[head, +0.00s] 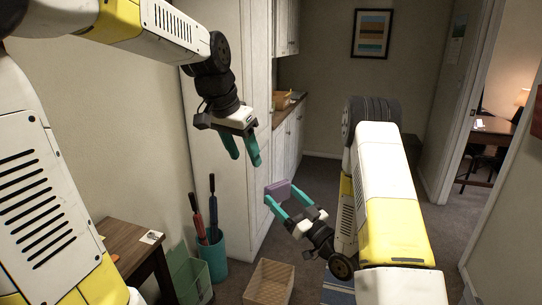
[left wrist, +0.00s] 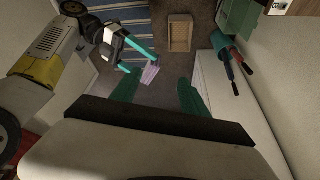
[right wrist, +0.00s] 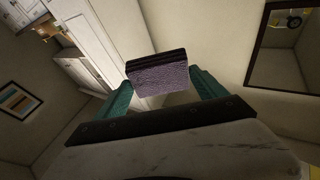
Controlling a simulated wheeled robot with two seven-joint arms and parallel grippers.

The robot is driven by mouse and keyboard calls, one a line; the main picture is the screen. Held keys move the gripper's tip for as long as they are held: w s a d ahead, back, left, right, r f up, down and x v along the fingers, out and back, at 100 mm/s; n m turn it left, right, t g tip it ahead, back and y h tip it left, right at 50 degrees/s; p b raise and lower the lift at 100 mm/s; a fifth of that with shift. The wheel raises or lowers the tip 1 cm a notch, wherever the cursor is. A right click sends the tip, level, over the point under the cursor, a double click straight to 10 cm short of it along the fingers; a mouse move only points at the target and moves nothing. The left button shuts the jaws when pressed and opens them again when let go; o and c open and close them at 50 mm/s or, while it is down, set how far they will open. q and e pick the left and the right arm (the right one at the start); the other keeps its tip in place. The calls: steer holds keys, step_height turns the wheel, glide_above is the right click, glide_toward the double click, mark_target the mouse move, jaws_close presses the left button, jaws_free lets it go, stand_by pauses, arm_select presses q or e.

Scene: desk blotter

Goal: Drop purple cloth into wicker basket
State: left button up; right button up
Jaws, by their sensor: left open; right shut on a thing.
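The purple cloth (head: 279,189) is a small folded rectangle between the fingertips of my right gripper (head: 275,203). It also shows in the right wrist view (right wrist: 158,78), with a dark edge along its top, and in the left wrist view (left wrist: 150,74). The wicker basket (head: 269,283) stands on the floor at the bottom of the head view, below and slightly left of the cloth. It looks empty in the left wrist view (left wrist: 180,34). My left gripper (head: 243,162) is open and empty, pointing down, higher than the right one and left of it.
A teal bin (head: 212,258) with umbrellas stands left of the basket, beside a green box (head: 188,277) and a wooden table (head: 130,249). A white cabinet (head: 228,165) rises behind them. A striped blue rug (head: 336,291) lies right of the basket. Floor behind is clear.

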mark_target(279, 183)
arm_select(q)
steer(key=w+d+f+m, duration=0.1)
steer(key=w+d, duration=0.1)
steer(key=w+d+f+m+g, duration=0.1)
steer(key=w+d+f, duration=0.1)
steer(key=w, duration=0.1)
steer(key=w+d+f+m, duration=0.1)
steer(key=w+d, duration=0.1)
steer(key=w, duration=0.1)
steer(key=shift+d+f, duration=0.15)
steer(key=shift+d, duration=0.1)
steer(key=x, duration=1.1)
steer(key=shift+s+d+f, duration=0.15)
steer(key=shift+s+f, duration=0.05)
steer(key=shift+f, duration=0.25)
steer(key=c, duration=1.1)
jaws_close()
arm_select(e)
steer(key=o, duration=1.1)
